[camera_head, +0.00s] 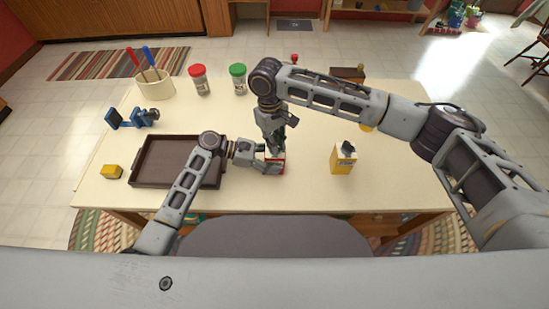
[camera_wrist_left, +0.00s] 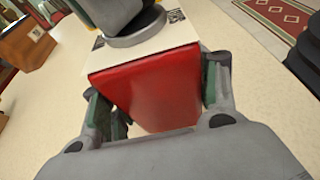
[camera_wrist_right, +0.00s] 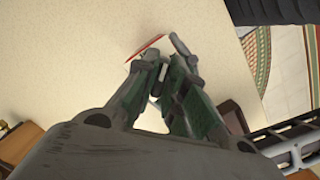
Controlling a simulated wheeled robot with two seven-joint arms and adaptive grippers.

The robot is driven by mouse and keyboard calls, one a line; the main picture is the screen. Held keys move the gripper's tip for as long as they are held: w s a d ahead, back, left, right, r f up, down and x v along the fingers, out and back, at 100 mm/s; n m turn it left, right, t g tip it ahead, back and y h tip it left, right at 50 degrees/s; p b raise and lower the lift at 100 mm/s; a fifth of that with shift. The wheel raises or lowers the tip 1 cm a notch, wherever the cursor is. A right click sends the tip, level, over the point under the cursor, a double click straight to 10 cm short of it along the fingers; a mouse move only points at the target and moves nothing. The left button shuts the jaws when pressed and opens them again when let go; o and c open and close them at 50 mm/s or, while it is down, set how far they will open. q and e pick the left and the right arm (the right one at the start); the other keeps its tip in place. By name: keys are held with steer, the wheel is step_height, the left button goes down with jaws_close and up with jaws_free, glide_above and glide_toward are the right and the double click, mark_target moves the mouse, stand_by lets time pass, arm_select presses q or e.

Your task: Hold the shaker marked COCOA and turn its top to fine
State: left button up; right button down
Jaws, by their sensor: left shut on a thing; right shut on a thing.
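A red, box-shaped shaker (camera_wrist_left: 145,90) with a white upper band and a dark grey round top (camera_wrist_left: 135,30) stands upright near the table's front middle. In the head view the shaker (camera_head: 275,169) is mostly covered by my grippers. No COCOA marking can be read on its visible side. My left gripper (camera_head: 271,162) is shut around the red body, with one finger on each side in the left wrist view. My right gripper (camera_head: 275,146) comes down from above and is shut on the top; in the right wrist view its fingers (camera_wrist_right: 163,65) hide most of the shaker.
A yellow carton-like shaker (camera_head: 343,160) stands to the right. A dark brown tray (camera_head: 139,183) lies left, with a yellow block (camera_head: 111,171) beside it. Behind are a blue device (camera_head: 135,118), a utensil pot (camera_head: 155,91), a red-lidded jar (camera_head: 200,82) and a green-lidded jar (camera_head: 238,80).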

steer(key=n, duration=0.5)
steer(key=shift+t, duration=0.3)
steer(key=shift+n+t+h, duration=0.3)
steer(key=shift+n+t, duration=0.1)
steer(key=shift+n, duration=2)
steer(key=c, duration=1.4)
jaws_free()
steer(key=shift+r, duration=0.2)
steer(key=shift+r, duration=3.3)
arm_select(q)
steer(key=o, duration=1.1)
steer(key=shift+c, duration=0.2)
